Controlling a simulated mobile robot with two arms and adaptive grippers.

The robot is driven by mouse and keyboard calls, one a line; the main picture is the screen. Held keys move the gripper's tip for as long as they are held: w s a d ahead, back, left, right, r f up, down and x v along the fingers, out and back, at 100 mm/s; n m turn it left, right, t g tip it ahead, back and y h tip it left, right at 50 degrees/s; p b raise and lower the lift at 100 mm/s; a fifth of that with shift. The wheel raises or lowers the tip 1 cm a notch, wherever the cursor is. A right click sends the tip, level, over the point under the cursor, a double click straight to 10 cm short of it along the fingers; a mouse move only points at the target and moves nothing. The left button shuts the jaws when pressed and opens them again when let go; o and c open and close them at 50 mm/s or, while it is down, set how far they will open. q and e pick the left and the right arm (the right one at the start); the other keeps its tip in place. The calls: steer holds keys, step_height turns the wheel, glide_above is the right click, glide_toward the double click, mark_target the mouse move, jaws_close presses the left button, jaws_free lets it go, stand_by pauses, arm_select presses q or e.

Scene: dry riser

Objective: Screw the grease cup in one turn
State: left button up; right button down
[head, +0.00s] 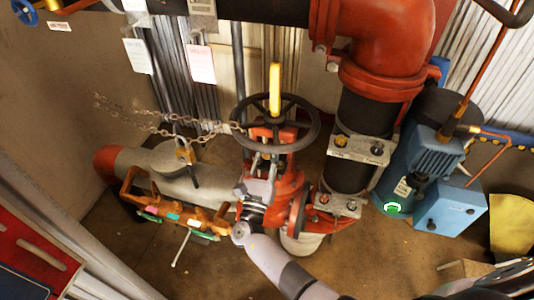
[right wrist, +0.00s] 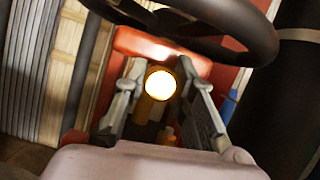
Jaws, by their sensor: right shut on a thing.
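The grease cup (right wrist: 160,85) shows in the right wrist view as a round, brightly lit, brass-yellow cap below the red valve yoke. My right gripper (right wrist: 160,92) has a finger on each side of the cup and is shut on it. In the head view my right arm comes up from the bottom, and the right gripper (head: 264,160) reaches the red valve (head: 287,187) under its dark handwheel (head: 275,122). The cup cannot be made out there. Whether it is fully seated cannot be told. My left gripper is not in view.
The handwheel hangs close over my right gripper. A chain (head: 165,128) with a padlock (head: 185,153) runs to the left. A black pipe (head: 350,172) and a blue pump (head: 425,160) stand to the right. Bare floor (head: 345,255) lies below the valve.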

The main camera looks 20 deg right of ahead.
steer(key=shift+f+m+h+b, duration=0.35)
steer(key=shift+m+b, duration=0.25)
steer(key=shift+b, duration=0.45)
steer(key=shift+r+m+b, duration=0.1)
steer(key=shift+m+b, duration=0.25)
steer(key=shift+m, duration=0.05)
steer(key=shift+r, duration=0.15)
steer(key=shift+g, duration=0.3)
steer(key=c, duration=1.3)
jaws_free()
steer(key=v, duration=1.2)
